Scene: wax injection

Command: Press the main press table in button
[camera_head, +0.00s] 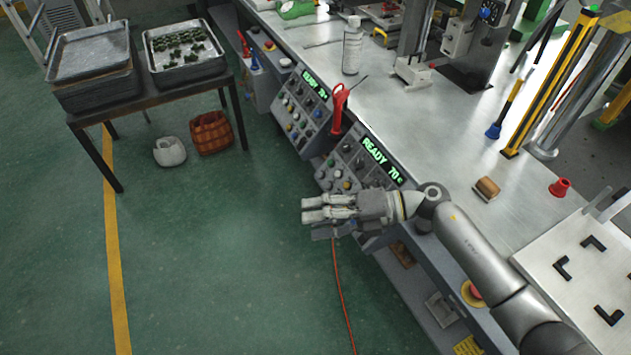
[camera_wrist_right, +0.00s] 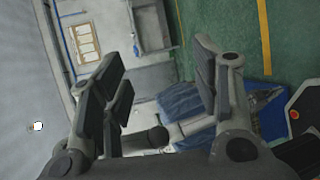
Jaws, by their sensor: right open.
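Two sloped control panels with small coloured buttons are on the front of the metal bench in the head view. The nearer panel (camera_head: 347,168) has a green display reading READY 70, and the farther panel (camera_head: 303,105) also shows READY. The labels are too small to read, so I cannot tell which button is the table in button. My right gripper (camera_head: 312,209) is beside the nearer panel's lower edge, over the floor side, and its wrist hides part of that area. In the right wrist view its fingers (camera_wrist_right: 160,85) are apart with nothing between them. My left gripper is not in view.
A red-handled tool (camera_head: 338,108) stands between the panels. A red emergency button (camera_head: 473,291) is on the bench front, and an orange cable (camera_head: 341,290) hangs below my gripper.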

